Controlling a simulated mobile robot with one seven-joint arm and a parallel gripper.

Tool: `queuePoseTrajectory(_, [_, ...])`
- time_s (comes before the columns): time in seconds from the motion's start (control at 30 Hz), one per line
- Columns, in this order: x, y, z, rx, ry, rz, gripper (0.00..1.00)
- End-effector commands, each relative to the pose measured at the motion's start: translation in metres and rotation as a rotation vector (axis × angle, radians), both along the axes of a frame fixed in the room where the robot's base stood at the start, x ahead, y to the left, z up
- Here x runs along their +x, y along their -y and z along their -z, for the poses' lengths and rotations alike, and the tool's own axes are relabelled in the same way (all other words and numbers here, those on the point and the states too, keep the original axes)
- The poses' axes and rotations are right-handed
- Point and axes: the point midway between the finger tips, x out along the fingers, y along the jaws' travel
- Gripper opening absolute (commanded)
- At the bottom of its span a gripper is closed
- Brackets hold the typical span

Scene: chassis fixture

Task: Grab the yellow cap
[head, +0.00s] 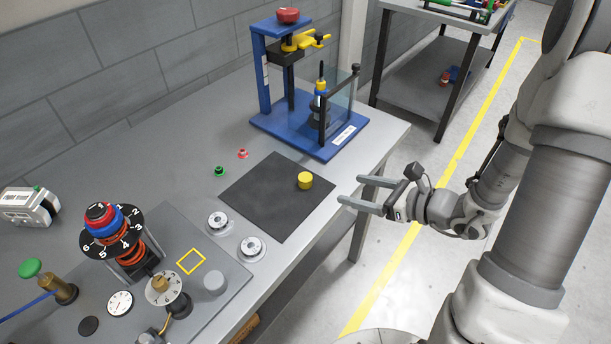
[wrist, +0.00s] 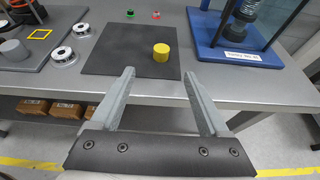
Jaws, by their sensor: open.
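The yellow cap (head: 305,181) is a short upright cylinder. It stands on the black mat (head: 262,205) near the mat's right side. In the wrist view the yellow cap (wrist: 161,53) shows beyond my fingertips, between their lines and right of the middle of the mat (wrist: 115,55). My gripper (head: 350,190) is open and empty, off the table's right edge and apart from the cap. In the wrist view my gripper's two fingers (wrist: 162,78) are spread wide and point toward the table.
A blue press fixture (head: 330,145) with a clear guard stands behind the mat. A green button (head: 219,171) and a red button (head: 242,153) lie left of it. Two round dials (head: 251,247) sit in front. The table's edge (wrist: 235,101) lies below the fingers.

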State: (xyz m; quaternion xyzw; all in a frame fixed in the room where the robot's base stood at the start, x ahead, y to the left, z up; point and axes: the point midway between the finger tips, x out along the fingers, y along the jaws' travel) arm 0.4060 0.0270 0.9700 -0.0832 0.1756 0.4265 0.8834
Motion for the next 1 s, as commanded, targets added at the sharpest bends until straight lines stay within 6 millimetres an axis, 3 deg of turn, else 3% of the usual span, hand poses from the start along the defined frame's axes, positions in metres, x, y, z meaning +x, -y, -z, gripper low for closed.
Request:
queuePoseTrajectory(0.4, [0.049,-0.066,0.034,-0.001,0.000,-0.009,0.79])
queuePoseTrajectory(0.73, [0.067,-0.086,0.044,-0.002,0.001,-0.006,0.79])
queuePoseTrajectory(1.0, [0.092,-0.111,0.059,-0.002,0.002,-0.007,0.79])
